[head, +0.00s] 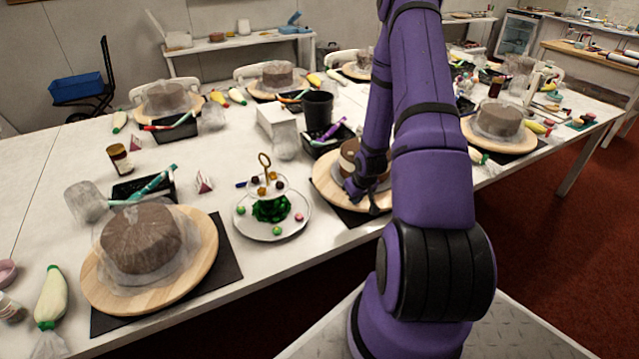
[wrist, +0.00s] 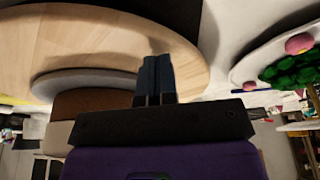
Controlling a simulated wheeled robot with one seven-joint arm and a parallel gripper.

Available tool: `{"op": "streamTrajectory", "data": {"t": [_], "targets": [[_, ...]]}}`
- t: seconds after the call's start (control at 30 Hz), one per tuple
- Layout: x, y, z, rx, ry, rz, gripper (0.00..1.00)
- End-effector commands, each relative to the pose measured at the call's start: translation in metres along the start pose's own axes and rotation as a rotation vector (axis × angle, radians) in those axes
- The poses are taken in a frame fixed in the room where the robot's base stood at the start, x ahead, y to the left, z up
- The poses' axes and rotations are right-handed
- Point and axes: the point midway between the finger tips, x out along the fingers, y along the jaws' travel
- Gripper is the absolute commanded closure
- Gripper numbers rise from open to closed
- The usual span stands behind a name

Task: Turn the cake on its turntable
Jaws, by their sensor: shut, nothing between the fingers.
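The turntable's round wooden board (head: 325,182) carries a brown cake (head: 348,152) in the middle of the table, partly hidden behind my arm. In the wrist view the wooden board (wrist: 100,35) fills the upper left. A grey disc (wrist: 75,83) and part of the brown cake (wrist: 80,104) show below it, partly hidden by my gripper. My gripper (head: 373,207) is low at the board's near right side. In the wrist view its dark fingers (wrist: 156,62) are together and empty, overlapping the board near its edge. I cannot tell whether they touch it.
A tiered sweets stand (head: 272,228) is just left of the turntable. A black tray (head: 325,140) and black cup (head: 318,108) stand behind. Another wrapped cake (head: 140,238) on a board is at left. A covered cake (head: 497,120) is at right.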

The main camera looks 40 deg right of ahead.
Motion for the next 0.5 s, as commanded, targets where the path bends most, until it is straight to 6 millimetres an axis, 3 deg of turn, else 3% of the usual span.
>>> {"op": "streamTrajectory", "data": {"t": [0.5], "targets": [[0.0034,0.0079,0.0081,0.002,0.0,0.001,1.0]]}}
